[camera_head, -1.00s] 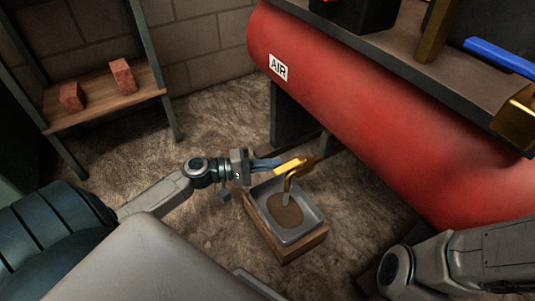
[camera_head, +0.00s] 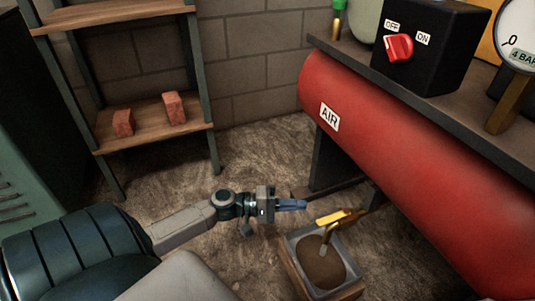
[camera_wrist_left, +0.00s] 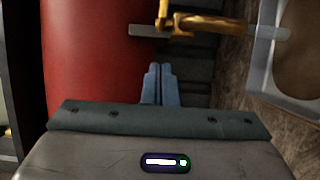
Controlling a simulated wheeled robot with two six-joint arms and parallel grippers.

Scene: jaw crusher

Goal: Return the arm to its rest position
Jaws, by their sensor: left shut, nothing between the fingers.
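My left gripper (camera_head: 291,205) is shut and empty in the head view, with its blue fingers pointing right. It is above and left of the grey drain tray (camera_head: 293,251), apart from the yellow-handled valve (camera_head: 337,217) that stands over that tray. In the left wrist view the closed fingertips (camera_wrist_left: 158,72) lie side by side below the brass valve (camera_wrist_left: 180,24), with a gap between. My right gripper is not in view.
The red air tank (camera_head: 405,160) fills the right side. A black switch box (camera_head: 432,50) with a red knob stands above it. A wooden shelf (camera_head: 150,130) holds two red bricks at the upper left. Floor shows between shelf and tank.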

